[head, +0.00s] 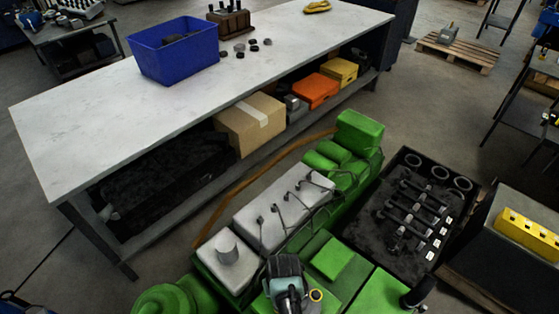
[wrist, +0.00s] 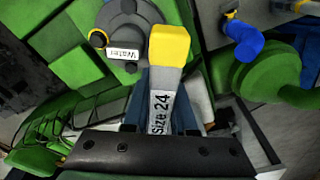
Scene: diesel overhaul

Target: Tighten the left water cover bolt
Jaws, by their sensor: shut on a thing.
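In the wrist view my gripper (wrist: 163,85) is shut on a grey wrench (wrist: 160,105) labelled "Size 24", with a yellow end (wrist: 169,44). The round grey water cover (wrist: 124,22), labelled "Water", lies behind the wrench and to its left. A dark bolt with a yellow ring (wrist: 97,38) sits at the cover's left edge. The yellow end overlaps the cover's right side in the picture; I cannot tell whether it touches a bolt. In the head view my gripper (head: 287,290) is at the bottom, over the green engine (head: 335,258); its fingers are hard to make out.
A white-topped workbench (head: 120,110) with a blue bin (head: 175,60) stands behind the engine. A black tray (head: 365,222) of engine parts lies to the engine's right. A blue pipe (wrist: 243,42) and a green round housing (wrist: 275,72) are right of the wrench.

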